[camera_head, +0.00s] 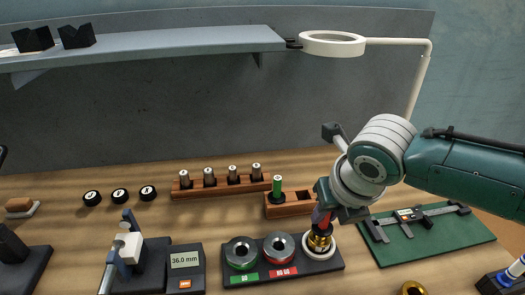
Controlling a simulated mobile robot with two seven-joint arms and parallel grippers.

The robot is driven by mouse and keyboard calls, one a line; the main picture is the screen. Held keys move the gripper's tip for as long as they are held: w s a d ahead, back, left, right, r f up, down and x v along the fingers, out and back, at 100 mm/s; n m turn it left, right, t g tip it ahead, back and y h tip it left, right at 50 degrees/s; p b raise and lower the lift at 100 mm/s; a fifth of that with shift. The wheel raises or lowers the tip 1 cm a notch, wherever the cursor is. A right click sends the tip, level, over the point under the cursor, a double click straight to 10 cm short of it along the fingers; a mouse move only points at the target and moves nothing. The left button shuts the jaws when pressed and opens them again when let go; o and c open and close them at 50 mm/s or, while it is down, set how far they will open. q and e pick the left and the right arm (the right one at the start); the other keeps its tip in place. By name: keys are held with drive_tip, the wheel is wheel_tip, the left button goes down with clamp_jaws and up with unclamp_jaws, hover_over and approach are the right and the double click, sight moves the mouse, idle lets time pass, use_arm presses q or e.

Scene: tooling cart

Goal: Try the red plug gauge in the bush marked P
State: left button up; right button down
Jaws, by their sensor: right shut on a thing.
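My right gripper (336,204) reaches in from the right and is shut on the red plug gauge (319,217), which hangs roughly upright below the jaws. The gripper hides much of the gauge. Directly below it a brass bush (319,242) stands in a white ring (331,252) at the right end of a black tray (289,277). The gauge's lower end meets the bush in the picture; I cannot tell how far it is inside. A second brass bush (413,288) shows at the bottom edge. I cannot read a P on either bush. My left gripper is not in view.
Two steel ring gauges, green-labelled (241,251) and red-labelled (279,246), sit in the tray. Behind stands a wooden block (290,210) with a green gauge (277,187). A caliper (410,216) lies on a green mat (450,235) at right. A measuring stand (185,262) is at left.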

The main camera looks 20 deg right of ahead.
drive_tip(key=shift+s+r+p, duration=0.15)
drive_tip(key=shift+s+p, duration=0.1)
drive_tip(key=shift+p, duration=0.2)
idle(0.6)
drive_tip(key=shift+w+r+p, duration=0.2)
drive_tip(key=shift+r+p, duration=0.15)
drive_tip(key=shift+r, duration=0.05)
idle(0.5)
drive_tip(key=shift+s+f, duration=0.15)
idle(0.6)
drive_tip(key=shift+f, duration=0.45)
idle(0.8)
drive_tip(key=shift+s+d+f+b, duration=0.1)
drive_tip(key=shift+f+b, duration=0.05)
drive_tip(key=shift+b, duration=0.15)
idle(0.9)
drive_tip(key=shift+r+p, duration=0.4)
drive_tip(key=shift+w+r, duration=0.25)
drive_tip(key=shift+r, duration=0.1)
